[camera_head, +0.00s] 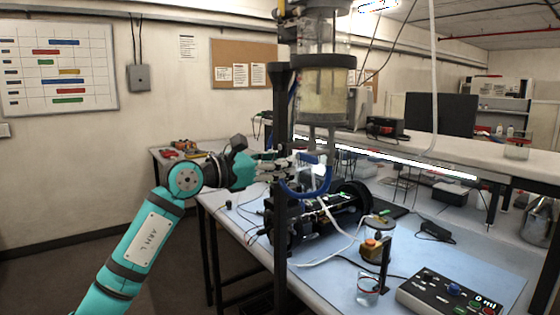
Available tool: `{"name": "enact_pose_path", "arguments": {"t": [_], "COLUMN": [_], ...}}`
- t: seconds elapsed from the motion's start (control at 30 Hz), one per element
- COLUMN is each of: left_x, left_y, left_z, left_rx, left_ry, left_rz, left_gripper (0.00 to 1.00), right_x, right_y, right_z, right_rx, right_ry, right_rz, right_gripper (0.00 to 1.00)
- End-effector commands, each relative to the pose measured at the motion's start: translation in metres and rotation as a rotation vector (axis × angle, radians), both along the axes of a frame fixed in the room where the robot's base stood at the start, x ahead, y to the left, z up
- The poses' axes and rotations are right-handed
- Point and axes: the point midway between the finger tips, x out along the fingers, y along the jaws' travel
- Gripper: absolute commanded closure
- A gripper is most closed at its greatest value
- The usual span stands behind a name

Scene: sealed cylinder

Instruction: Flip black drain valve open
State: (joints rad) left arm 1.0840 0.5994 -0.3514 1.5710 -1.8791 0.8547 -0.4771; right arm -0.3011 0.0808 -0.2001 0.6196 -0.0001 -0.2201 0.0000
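A clear sealed cylinder (322,92) with pale yellowish contents and dark end rings is held on a black upright post (281,130) above the bench. A curved blue tube (318,190) hangs below it. My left gripper (284,168), at the end of the teal arm, reaches in from the left just under the cylinder, beside the post and the blue tube. Its fingers are small and partly hidden by the post, so their opening is unclear. I cannot make out the black drain valve for certain; the gripper and post cover part of that area. My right gripper is not in view.
A glass beaker (367,289) stands at the bench's front, below an orange-yellow part (372,248) on a small stand. A control box (450,293) reading "0 ml" sits to the right. Dark machinery (315,220) and loose cables crowd the middle. The bench's right side (475,255) has free room.

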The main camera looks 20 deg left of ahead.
Motion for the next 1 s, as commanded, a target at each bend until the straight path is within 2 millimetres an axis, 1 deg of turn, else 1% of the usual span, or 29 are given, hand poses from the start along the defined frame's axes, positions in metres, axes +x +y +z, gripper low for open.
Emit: {"name": "enact_pose_path", "arguments": {"t": [0.03, 0.23, 0.53, 0.8, 1.0], "left_x": [-0.0002, -0.0003, -0.0006, -0.0052, -0.0061], "left_y": [0.0001, 0.0002, -0.0002, -0.0061, -0.0073], "left_z": [0.0001, 0.0001, 0.0000, -0.0007, -0.0012], "left_rx": [0.000, 0.000, -0.015, -0.186, -0.233], "left_ry": [0.000, 0.000, 0.012, 0.147, 0.181], "left_rz": [0.000, 0.000, 0.000, -0.001, 0.000], "left_gripper": [0.74, 1.00, 1.00, 1.00, 1.00], "right_x": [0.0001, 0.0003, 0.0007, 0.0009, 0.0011], "right_y": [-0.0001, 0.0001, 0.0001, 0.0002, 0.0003], "right_z": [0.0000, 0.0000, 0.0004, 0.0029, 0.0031], "right_rx": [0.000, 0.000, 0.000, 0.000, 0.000], "right_ry": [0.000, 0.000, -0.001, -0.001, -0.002], "right_rz": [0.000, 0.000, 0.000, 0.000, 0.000], "right_gripper": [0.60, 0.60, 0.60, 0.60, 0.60]}}
